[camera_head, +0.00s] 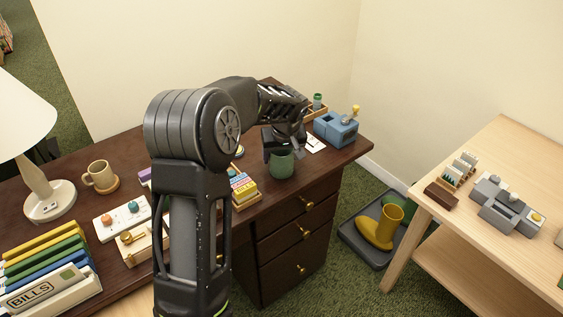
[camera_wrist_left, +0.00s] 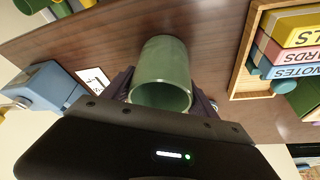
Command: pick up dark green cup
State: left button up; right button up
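The dark green cup (camera_head: 281,164) is near the front edge of the dark wooden desk, below my left gripper (camera_head: 284,148). In the left wrist view the cup (camera_wrist_left: 163,72) has its open mouth toward the camera, and dark fingers lie close along both of its sides. The left gripper (camera_wrist_left: 162,98) is around the cup. I cannot tell whether the fingers press on it or leave a small gap, nor whether its base touches the desk. My right gripper is not in view.
A wooden tray of small boxes (camera_head: 246,203) lies just left of the cup. A blue-grey device (camera_head: 336,130) and a white card (camera_head: 314,144) are to its right. A beige mug (camera_head: 101,177) stands farther left. Yellow boots (camera_head: 381,228) sit on a floor tray.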

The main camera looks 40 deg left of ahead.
pick_arm(q)
jog(key=c, duration=1.1)
notch_tip(320, 180, up, 10)
jog(key=shift+r, duration=0.1)
dwell(0.6)
